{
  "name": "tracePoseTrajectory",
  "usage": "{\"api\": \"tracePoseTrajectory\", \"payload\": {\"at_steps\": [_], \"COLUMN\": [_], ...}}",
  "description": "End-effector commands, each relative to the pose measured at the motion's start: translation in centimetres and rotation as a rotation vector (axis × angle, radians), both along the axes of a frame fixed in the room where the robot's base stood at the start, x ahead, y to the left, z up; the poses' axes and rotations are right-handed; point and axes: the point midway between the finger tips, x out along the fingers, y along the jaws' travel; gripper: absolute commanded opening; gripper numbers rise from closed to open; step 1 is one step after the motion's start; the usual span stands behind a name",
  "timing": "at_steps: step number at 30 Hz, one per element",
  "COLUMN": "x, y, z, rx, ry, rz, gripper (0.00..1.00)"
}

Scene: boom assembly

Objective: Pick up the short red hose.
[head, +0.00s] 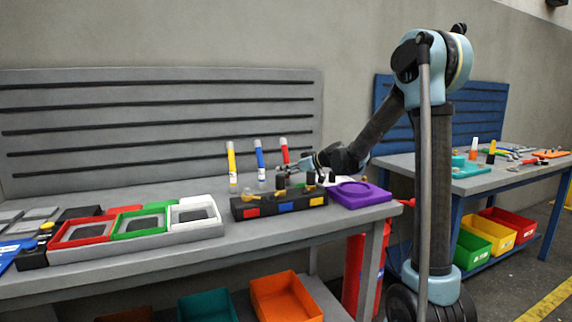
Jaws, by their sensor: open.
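The short red hose (284,152) is the rightmost of three upright coloured pieces on the grey workbench (250,232), near its back panel. It has a pale top end, and its lower part is hidden. My gripper (294,169) reaches in from the right, with its fingertips at or just in front of the hose's lower part. It is open. The view is too small to tell whether the fingers touch the hose. A blue hose (260,158) and a yellow hose (231,163) stand to its left.
A black block (253,211) with coloured squares and small parts stands in front of the hoses. A purple tray (374,199) is at the bench's right end. Red (78,224), green (140,227) and white (207,201) bins sit left. Another workbench (490,181) is at right.

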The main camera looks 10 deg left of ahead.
Motion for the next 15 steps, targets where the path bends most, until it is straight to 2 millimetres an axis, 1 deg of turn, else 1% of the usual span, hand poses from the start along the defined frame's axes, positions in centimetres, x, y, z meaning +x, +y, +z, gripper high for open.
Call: {"api": "tracePoseTrajectory", "payload": {"at_steps": [5,6,11,12,15], "x": [0.0,0.0,-0.01,-0.01,-0.03], "y": [0.02,0.02,0.02,0.02,0.05], "z": [-0.02,-0.01,0.0,0.01,0.03], "rx": [0.0,0.0,0.0,0.0,0.0], "ry": [0.0,0.0,0.0,0.0,0.0], "rz": [0.0,0.0,0.0,0.0,0.0], "gripper": [0.44,0.39,0.03,0.0,0.0]}}
